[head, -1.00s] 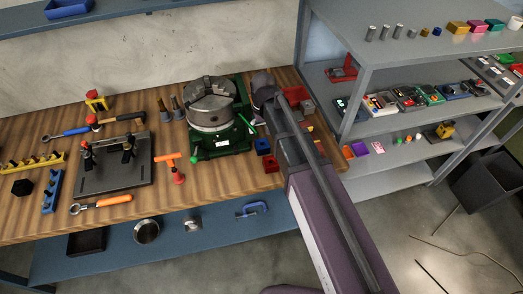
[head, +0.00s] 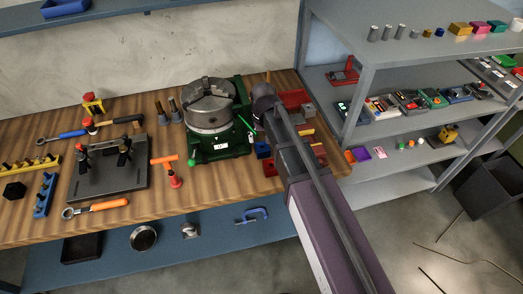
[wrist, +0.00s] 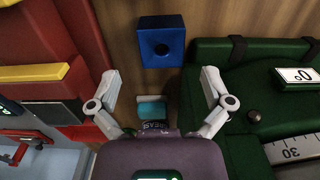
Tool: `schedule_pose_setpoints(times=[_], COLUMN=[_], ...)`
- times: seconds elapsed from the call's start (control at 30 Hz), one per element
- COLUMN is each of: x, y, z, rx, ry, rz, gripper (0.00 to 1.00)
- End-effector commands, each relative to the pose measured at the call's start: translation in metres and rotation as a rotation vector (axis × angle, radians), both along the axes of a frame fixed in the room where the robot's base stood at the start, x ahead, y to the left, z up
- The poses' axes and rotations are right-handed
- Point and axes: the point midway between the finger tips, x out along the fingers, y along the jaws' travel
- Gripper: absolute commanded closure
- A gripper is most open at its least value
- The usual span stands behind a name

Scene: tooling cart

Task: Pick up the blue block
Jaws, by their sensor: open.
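The blue block (wrist: 161,41) lies on the wooden bench, at the top middle of the wrist view, with a dark round hole in its face. In the head view the blue block (head: 262,149) shows beside the green rotary table (head: 221,148), just left of my arm. My gripper (wrist: 160,78) is open, its two fingers spread wide. The block is beyond the fingertips, roughly centred between them, and not held. A small teal-topped item (wrist: 152,110) shows between the fingers, nearer my wrist. In the head view my arm hides the gripper.
In the wrist view a red vise-like tool (wrist: 72,40) stands close on the left and the green rotary table (wrist: 235,75) close on the right. A red block (head: 269,167) sits by the blue one. The grey shelf unit (head: 364,98) stands to the right.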

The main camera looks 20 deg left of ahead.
Motion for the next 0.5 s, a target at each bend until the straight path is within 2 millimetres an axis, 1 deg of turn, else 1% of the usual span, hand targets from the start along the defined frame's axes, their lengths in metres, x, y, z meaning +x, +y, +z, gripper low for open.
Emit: schedule_pose_setpoints(times=[0.17, 0.5], x=[0.000, 0.001], y=[0.001, 0.004], z=[-0.007, -0.033], rx=[0.000, 0.000], ry=[0.000, 0.000], rz=[0.000, 0.000], gripper=[0.00, 0.00])
